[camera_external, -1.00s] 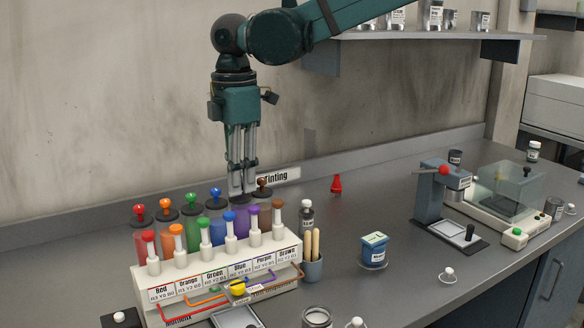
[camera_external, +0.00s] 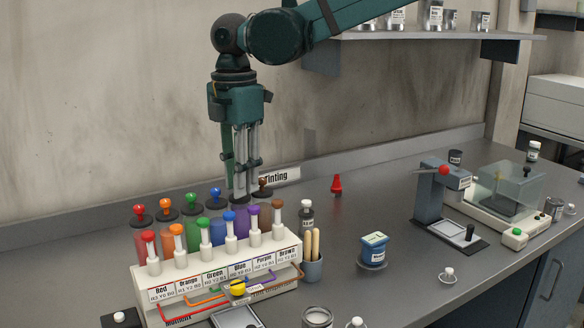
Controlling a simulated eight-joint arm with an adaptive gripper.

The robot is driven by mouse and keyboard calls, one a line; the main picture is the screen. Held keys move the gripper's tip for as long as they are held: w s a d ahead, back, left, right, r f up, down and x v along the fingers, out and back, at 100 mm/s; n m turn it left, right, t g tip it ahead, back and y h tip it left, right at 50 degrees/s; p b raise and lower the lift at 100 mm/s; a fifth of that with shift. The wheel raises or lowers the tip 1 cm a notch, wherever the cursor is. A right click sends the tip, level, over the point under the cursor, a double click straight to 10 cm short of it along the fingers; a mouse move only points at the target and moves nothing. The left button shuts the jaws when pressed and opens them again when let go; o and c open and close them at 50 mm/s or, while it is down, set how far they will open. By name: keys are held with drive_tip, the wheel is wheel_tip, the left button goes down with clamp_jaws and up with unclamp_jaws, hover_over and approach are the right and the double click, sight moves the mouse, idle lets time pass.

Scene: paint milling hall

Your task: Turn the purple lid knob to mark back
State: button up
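My gripper (camera_external: 240,196) points straight down over the back row of the tinting rack, at the purple canister (camera_external: 242,215). The purple lid knob is hidden behind the fingers; only part of the dark lid shows around the fingertips. The fingers look close together around the knob's place, but I cannot tell whether they grip it. The purple plunger (camera_external: 252,218) stands in front, in the rack's white front block. The "Purple" label (camera_external: 264,260) is on the rack front. No back mark is readable at this size.
Blue (camera_external: 215,195), green (camera_external: 190,202), orange (camera_external: 165,206) and red (camera_external: 139,211) lid knobs stand left of my gripper, and a brown knob (camera_external: 263,187) stands close on its right. A bottle (camera_external: 306,220) and a stirrer cup (camera_external: 313,268) stand right of the rack.

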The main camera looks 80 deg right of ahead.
drive_tip(key=shift+o, duration=0.3)
wheel_tip(320, 180, up, 12)
idle(0.8)
drive_tip(key=shift+s, duration=0.1)
drive_tip(key=s+a+r+m+t+b, duration=0.1)
drive_tip(key=s+a+r+m+t, duration=0.15)
drive_tip(key=s, duration=1.05)
drive_tip(key=s+a+r+m+t+b, duration=0.15)
drive_tip(key=s+m, duration=0.25)
drive_tip(key=s, duration=0.8)
drive_tip(key=s+f+m+t, duration=0.1)
drive_tip(key=s+f, duration=0.3)
drive_tip(key=s, duration=0.4)
drive_tip(key=s+f+m+t, duration=0.1)
drive_tip(key=s+f+m, duration=0.1)
drive_tip(key=s+f, duration=0.2)
drive_tip(key=s+a+f+m+t, duration=0.1)
drive_tip(key=s+f+m, duration=0.1)
drive_tip(key=s, duration=0.9)
drive_tip(key=shift+s+f, duration=0.35)
drive_tip(key=shift+f, duration=0.55)
